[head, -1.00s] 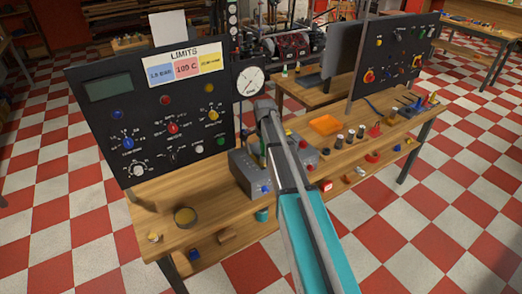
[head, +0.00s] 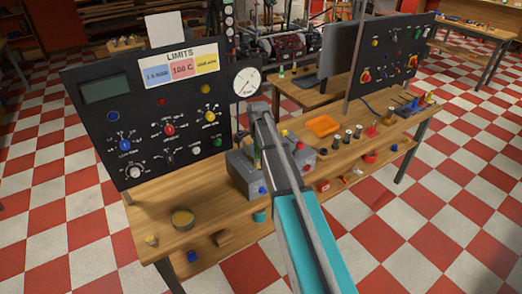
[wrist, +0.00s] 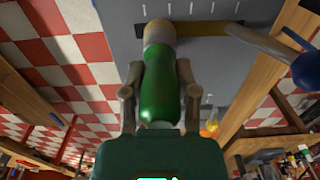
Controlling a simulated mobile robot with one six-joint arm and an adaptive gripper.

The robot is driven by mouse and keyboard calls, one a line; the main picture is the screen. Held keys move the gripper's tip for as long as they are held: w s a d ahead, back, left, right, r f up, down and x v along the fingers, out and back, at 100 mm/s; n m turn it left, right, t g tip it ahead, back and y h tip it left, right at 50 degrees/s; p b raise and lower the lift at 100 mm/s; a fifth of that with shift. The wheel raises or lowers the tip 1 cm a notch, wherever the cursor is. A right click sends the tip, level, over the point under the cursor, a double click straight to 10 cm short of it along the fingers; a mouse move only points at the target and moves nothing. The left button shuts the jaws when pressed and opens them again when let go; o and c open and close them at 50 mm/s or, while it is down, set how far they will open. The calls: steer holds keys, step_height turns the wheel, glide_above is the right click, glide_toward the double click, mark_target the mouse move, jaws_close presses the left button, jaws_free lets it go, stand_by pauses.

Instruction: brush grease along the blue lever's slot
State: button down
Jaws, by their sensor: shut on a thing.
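My gripper (wrist: 160,90) is shut on the green handle of a brush (wrist: 160,75) in the wrist view. The brush's pale tip points at a grey housing (wrist: 110,20) and lies at the left end of a dark, yellowish slot (wrist: 205,29). I cannot tell whether the tip touches. The blue lever (wrist: 308,68) sticks out at the slot's right end, with a grey shaft and a blue ball knob. In the head view the grey housing (head: 240,172) stands on the bench with a blue knob (head: 262,190); my arm hides most of the gripper and slot.
A round tin with yellowish content (head: 182,218) stands on the bench (head: 207,200) at the front left. A black control panel (head: 95,150) rises behind it. An orange tray (head: 322,125) and several small parts lie to the right.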

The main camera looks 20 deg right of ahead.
steer(key=shift+s+a, duration=0.2)
steer(key=shift+a, duration=0.45)
steer(key=shift+s+a, duration=0.2)
steer(key=shift+a, duration=0.4)
steer(key=shift+r, duration=0.1)
step_height(320, 180, up, 6)
steer(key=p, duration=0.6)
step_height(320, 180, up, 3)
steer(key=p, duration=0.3)
steer(key=shift+f, duration=0.25)
stand_by(0.7)
steer(key=shift+d+f+b, duration=0.1)
steer(key=shift+f+b, duration=0.25)
steer(key=shift+b, duration=0.15)
